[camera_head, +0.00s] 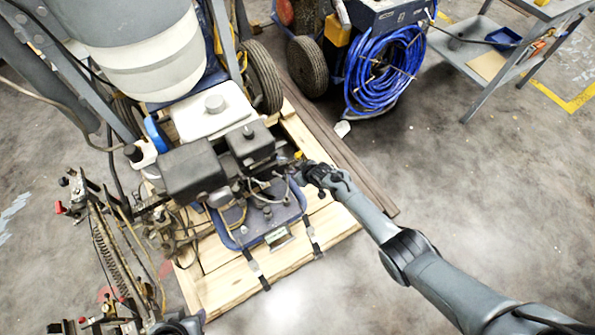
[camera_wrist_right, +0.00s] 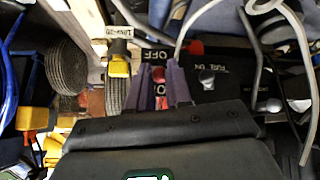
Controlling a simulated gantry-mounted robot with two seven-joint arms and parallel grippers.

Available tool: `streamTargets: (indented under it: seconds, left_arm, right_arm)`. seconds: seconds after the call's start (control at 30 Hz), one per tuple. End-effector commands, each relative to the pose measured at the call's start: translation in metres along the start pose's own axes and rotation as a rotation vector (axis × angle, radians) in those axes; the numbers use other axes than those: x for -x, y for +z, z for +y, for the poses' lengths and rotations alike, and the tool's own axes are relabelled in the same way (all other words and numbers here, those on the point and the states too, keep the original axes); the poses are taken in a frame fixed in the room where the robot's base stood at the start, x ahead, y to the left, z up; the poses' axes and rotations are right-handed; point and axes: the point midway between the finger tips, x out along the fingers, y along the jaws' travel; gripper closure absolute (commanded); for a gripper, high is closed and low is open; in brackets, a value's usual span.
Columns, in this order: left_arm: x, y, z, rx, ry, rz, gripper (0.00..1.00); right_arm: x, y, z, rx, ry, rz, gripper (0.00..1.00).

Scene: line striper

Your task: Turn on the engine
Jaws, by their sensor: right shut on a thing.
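The engine (camera_head: 190,168), with black covers and a white tank, sits on the line striper in the head view. My right gripper (camera_head: 300,172) reaches in from the lower right to the engine's right side. In the right wrist view, the two fingers of my right gripper (camera_wrist_right: 164,88) are closed around a red switch (camera_wrist_right: 162,76) on a black panel. An OFF label (camera_wrist_right: 154,56) shows just above the switch; a second label below is mostly hidden by the fingers. A FUEL ON label (camera_wrist_right: 208,68) is to the right.
A yellow-handled part (camera_wrist_right: 118,62) with a tag is left of the switch. The striper rests on a wooden pallet (camera_head: 225,283). A machine with a coiled blue hose (camera_head: 380,75) stands behind, and a metal cart (camera_head: 490,60) is at the back right. Concrete floor at right is clear.

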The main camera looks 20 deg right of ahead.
Motion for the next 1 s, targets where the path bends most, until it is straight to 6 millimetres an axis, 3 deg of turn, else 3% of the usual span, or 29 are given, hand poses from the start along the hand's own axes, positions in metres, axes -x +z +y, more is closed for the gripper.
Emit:
streamTargets:
  seconds: [0.23, 0.27, 0.4, 0.77, 1.0]
  left_arm:
    - [0.000, 0.001, -0.002, -0.008, -0.007, -0.002, 0.56]
    - [0.000, 0.001, -0.002, -0.009, -0.007, -0.002, 0.56]
    - [0.000, 0.001, -0.002, -0.010, -0.008, -0.002, 0.56]
    - [0.003, -0.001, -0.001, -0.005, -0.004, -0.001, 0.56]
    - [0.026, -0.008, 0.000, 0.003, 0.002, -0.001, 0.56]
  right_arm:
    - [0.000, 0.000, 0.000, 0.000, 0.000, 0.000, 1.00]
    - [0.000, 0.000, 0.000, 0.000, 0.001, 0.001, 0.77]
    - [0.000, 0.000, 0.000, 0.000, 0.000, 0.001, 0.57]
    - [0.004, -0.001, 0.000, 0.000, 0.000, 0.001, 0.57]
    - [0.029, -0.003, 0.001, 0.000, 0.001, 0.001, 0.57]
